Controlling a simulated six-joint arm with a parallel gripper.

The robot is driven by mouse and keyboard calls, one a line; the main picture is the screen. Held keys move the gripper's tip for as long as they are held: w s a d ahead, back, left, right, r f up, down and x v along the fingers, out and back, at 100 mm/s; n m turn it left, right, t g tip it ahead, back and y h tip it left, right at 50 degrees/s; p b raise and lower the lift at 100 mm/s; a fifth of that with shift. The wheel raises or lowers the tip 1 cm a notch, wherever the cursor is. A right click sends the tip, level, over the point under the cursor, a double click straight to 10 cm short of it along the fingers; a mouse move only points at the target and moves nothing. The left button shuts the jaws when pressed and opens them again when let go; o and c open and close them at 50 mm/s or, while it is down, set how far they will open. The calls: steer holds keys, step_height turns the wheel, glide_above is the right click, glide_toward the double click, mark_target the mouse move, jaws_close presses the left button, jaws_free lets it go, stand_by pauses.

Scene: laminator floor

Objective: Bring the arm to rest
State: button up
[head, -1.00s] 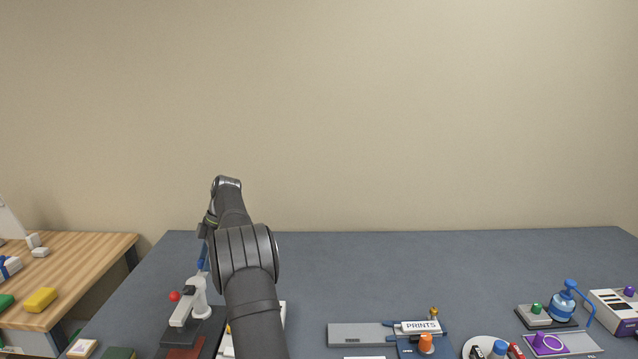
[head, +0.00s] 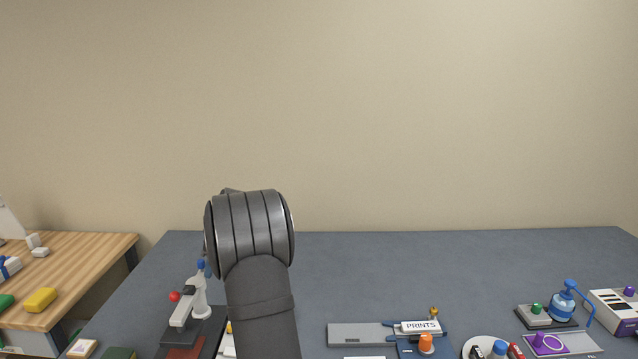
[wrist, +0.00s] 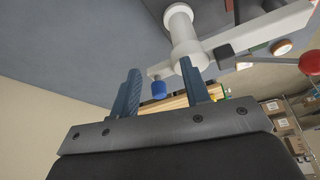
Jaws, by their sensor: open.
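My gripper (wrist: 160,95) shows in the wrist view with its two blue fingers apart and nothing between them. Beyond the fingers in that view is a white post-and-arm device (wrist: 184,38) with a blue knob (wrist: 159,89) and a red ball. In the head view my dark arm stands at left of centre and hides the gripper. The white device (head: 196,300) stands there just left of my arm, on a dark base with a red patch. I cannot tell how close the fingers are to it.
A grey table (head: 360,280) carries a "PRINTS" tray (head: 421,327) with an orange knob, a white plate (head: 480,345), a blue bottle (head: 563,302) and a white box (head: 615,310). A wooden bench (head: 80,255) with a yellow block (head: 40,300) is at left. The table's back middle is clear.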

mark_target(203, 273)
steer(key=shift+s+d+m+t, duration=0.15)
steer(key=shift+s+m+t, duration=0.15)
steer(key=shift+m, duration=0.4)
stand_by(1.4)
steer(key=shift+w+a+n+g, duration=0.6)
steer(key=shift+n+g, duration=0.05)
steer(key=shift+n, duration=1)
steer(key=shift+w+a+n+g, duration=0.55)
steer(key=shift+w+n+g, duration=0.1)
steer(key=shift+n, duration=0.95)
steer(key=shift+w+a+n+g, duration=0.6)
steer(key=shift+n, duration=1.05)
steer(key=shift+d, duration=0.1)
